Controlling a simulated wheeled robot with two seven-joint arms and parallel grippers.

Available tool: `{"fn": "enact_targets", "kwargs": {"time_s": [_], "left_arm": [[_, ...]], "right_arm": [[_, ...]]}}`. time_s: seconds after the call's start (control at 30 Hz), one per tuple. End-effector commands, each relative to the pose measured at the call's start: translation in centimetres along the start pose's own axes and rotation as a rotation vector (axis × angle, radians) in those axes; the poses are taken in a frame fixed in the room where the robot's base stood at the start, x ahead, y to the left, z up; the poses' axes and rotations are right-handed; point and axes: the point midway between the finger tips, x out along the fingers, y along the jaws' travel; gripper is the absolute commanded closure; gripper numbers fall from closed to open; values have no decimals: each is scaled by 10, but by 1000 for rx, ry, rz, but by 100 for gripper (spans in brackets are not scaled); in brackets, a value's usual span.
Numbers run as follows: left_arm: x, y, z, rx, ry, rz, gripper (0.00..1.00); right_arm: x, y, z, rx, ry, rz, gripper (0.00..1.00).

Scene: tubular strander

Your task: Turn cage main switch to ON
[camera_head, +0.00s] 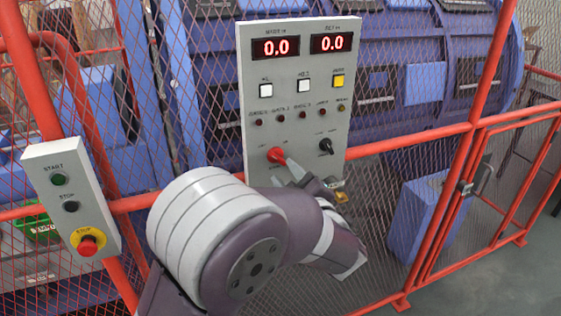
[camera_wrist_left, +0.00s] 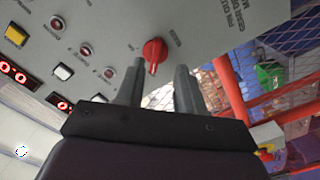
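The grey control panel (camera_head: 297,100) hangs on the red-framed mesh fence. A red rotary switch (camera_head: 275,154) sits low on it, with a black rotary switch (camera_head: 325,145) to its right. Their labels are too small to read. My left gripper (camera_head: 291,169) is at the red switch, its fingers partly hidden behind its own body. In the left wrist view, the red switch (camera_wrist_left: 154,50) shows between the tips of the open left gripper (camera_wrist_left: 160,72), nearer the left finger. Gaps show beside it, and I cannot tell whether either finger touches it. My right gripper is out of view.
The panel carries two red displays reading 0.0, two white buttons, a yellow button (camera_head: 338,81) and several small lamps. A start/stop box (camera_head: 72,200) with a red mushroom button (camera_head: 88,244) is at left. Blue machinery stands behind the mesh; a gate (camera_head: 500,190) is at right.

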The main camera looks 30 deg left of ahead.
Motion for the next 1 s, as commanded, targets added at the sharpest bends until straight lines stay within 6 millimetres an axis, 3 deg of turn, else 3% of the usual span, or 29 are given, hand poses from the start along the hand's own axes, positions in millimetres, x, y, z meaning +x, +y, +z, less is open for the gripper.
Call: {"fn": "enact_targets", "kwargs": {"time_s": [0.1,0.3,0.67,0.77,0.8,1.0], "left_arm": [[23,0,-1,0,3,-2,63],[44,0,0,0,-1,0,63],[49,0,0,-1,-1,1,63],[49,0,0,-1,-1,1,95],[49,0,0,-1,-1,1,100],[49,0,0,2,-1,1,100]], "right_arm": [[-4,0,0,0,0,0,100],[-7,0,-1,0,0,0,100],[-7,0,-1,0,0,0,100],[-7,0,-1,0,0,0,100],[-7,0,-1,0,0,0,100],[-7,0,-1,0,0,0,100]]}}
